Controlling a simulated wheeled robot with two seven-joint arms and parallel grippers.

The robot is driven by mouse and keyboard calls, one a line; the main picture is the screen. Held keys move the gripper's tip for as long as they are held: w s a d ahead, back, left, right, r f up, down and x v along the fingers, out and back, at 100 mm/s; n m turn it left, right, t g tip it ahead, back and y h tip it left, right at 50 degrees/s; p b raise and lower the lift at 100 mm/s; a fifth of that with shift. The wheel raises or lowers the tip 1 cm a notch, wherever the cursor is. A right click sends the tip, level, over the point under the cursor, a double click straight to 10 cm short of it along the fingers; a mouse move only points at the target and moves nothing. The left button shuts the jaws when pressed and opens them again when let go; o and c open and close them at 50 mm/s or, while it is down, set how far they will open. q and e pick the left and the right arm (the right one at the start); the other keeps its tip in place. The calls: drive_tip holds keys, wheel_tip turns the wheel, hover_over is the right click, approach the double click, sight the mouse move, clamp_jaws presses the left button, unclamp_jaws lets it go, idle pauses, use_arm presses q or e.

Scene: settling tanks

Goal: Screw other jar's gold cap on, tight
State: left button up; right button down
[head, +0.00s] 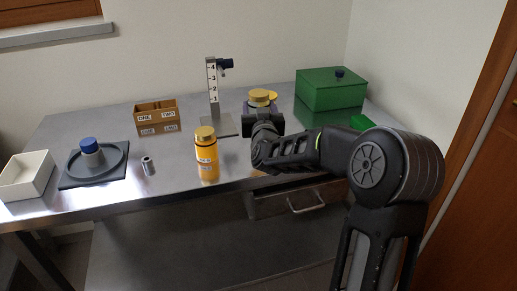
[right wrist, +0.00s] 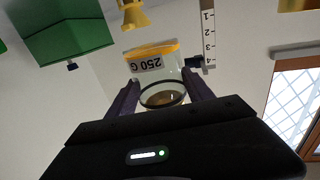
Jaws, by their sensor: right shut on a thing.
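In the right wrist view, which is upside down, a clear and pale body (right wrist: 162,82) with a dark round rim sits between the fingers. A "250 G" label (right wrist: 147,64) and a yellow band show beyond the rim. How tight the cap sits cannot be told. A yellow bottle (head: 207,158) with a gold cap and labels stands in front, left of my right gripper. My left gripper is out of view.
A stand with a number scale (head: 212,80) is just left of the jar. A green box (head: 330,90) stands at the back right.

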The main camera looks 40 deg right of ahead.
drive_tip(key=shift+f, duration=3.1)
drive_tip(key=shift+f, duration=0.1)
drive_tip(key=shift+f, duration=1.8)
drive_tip(key=c, duration=0.9)
unclamp_jaws()
drive_tip(key=shift+f+b, duration=0.2)
drive_tip(key=shift+b, duration=0.1)
drive_tip(key=o, duration=0.5)
drive_tip(key=shift+s+a+r, duration=0.1)
drive_tip(key=shift+r, duration=0.1)
